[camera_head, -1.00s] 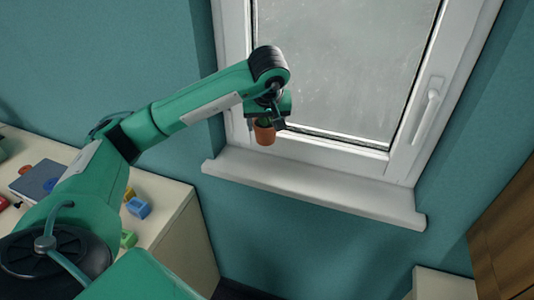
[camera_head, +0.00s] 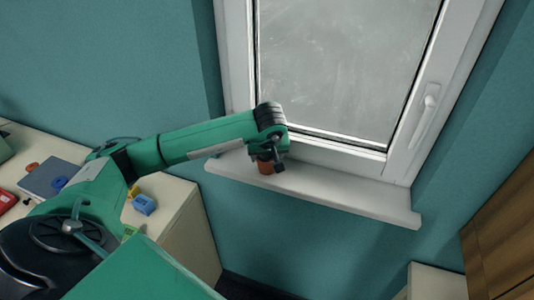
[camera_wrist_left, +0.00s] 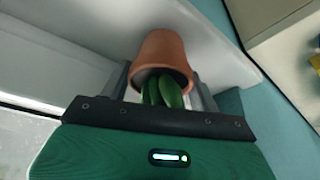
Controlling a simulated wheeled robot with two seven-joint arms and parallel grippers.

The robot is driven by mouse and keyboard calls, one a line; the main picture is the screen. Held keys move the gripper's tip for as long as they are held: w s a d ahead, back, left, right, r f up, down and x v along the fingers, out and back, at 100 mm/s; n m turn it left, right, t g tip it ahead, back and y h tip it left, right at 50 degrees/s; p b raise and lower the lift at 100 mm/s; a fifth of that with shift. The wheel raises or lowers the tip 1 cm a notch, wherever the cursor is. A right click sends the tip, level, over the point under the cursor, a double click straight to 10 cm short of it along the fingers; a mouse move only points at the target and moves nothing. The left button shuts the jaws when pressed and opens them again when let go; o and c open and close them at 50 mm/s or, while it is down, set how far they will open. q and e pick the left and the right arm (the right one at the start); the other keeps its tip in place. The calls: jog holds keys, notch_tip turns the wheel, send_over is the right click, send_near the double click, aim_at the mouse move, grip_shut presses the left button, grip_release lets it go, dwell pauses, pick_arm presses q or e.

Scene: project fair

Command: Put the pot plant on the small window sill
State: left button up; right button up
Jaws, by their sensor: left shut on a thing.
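The pot plant is a terracotta pot (camera_head: 265,168) with green leaves, at the left part of the white window sill (camera_head: 340,191) in the head view. My left gripper (camera_head: 266,157) is shut on it from above, and the arm hides its top. In the left wrist view the pot (camera_wrist_left: 162,52) and its leaves sit between the fingers of my left gripper (camera_wrist_left: 165,88), with the white sill (camera_wrist_left: 100,20) behind the pot. I cannot tell whether the pot's base touches the sill. My right gripper is not in view.
The window frame (camera_head: 330,152) and its handle (camera_head: 425,115) rise behind the sill. The sill right of the pot is bare. A cabinet (camera_head: 180,215) with coloured blocks and a dark book (camera_head: 48,178) stands left. A wooden piece (camera_head: 505,225) stands right.

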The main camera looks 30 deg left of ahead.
pick_arm(q)
jog(key=o, duration=0.7)
jog(key=shift+f, duration=0.15)
jog(key=shift+c, duration=0.2)
jog(key=o, duration=0.4)
jog(key=shift+o, duration=0.2)
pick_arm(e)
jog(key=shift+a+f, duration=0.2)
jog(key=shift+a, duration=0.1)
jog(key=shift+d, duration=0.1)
pick_arm(q)
jog(key=shift+r, duration=0.3)
jog(key=b+v, duration=0.3)
jog(key=v, duration=0.9)
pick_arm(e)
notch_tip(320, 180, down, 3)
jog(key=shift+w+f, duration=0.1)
